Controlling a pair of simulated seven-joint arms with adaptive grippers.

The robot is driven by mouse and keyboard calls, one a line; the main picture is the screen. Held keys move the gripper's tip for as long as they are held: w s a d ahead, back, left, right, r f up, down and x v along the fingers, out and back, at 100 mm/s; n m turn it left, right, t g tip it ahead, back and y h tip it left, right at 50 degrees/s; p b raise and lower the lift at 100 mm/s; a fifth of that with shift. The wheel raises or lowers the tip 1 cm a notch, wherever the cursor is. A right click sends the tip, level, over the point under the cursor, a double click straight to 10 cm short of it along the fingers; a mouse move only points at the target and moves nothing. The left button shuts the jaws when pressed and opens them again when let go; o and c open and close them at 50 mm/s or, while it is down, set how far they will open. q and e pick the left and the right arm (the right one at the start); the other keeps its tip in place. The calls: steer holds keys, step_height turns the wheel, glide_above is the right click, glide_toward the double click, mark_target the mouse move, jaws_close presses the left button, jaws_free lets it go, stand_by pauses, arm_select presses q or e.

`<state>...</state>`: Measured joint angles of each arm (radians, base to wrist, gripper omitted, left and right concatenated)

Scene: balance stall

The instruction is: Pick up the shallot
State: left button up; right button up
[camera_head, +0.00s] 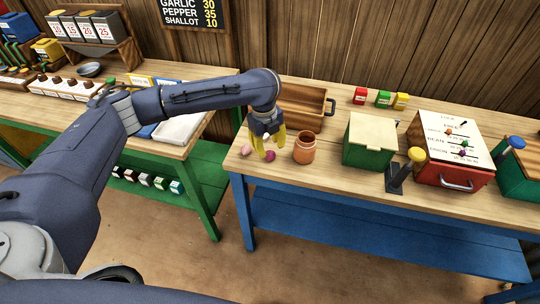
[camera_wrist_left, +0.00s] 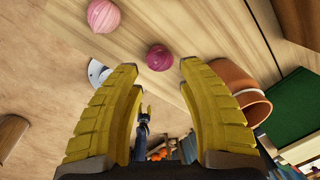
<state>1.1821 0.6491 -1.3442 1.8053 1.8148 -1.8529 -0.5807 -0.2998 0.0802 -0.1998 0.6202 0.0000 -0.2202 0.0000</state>
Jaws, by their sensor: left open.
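Two small round bulbs lie on the wooden table with blue legs, near its left end. One is dark magenta (camera_head: 269,155) and the other is paler pink (camera_head: 246,150); I cannot tell for certain which is the shallot. My left gripper (camera_head: 268,147), with yellow fingers, is open and empty, pointing down close to the magenta bulb. In the left wrist view the magenta bulb (camera_wrist_left: 159,57) shows just beyond the gap between the fingertips (camera_wrist_left: 160,72). The striped pink bulb (camera_wrist_left: 103,15) lies farther out, to the upper left.
An orange-brown pot (camera_head: 304,149) stands close to the right of the gripper. A wooden box (camera_head: 303,103) is behind, and a green box with a cream lid (camera_head: 370,140) is farther right. A gap separates this table from the green-legged table (camera_head: 206,190) on the left.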

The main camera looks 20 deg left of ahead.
mark_target(270, 152)
arm_select(q)
steer(key=shift+w+f, duration=0.15)
steer(key=shift+f, duration=1.15)
steer(key=shift+w+f, duration=0.15)
steer(key=shift+f, duration=1.15)
steer(key=shift+c, duration=0.5)
steer(key=c, duration=0.5)
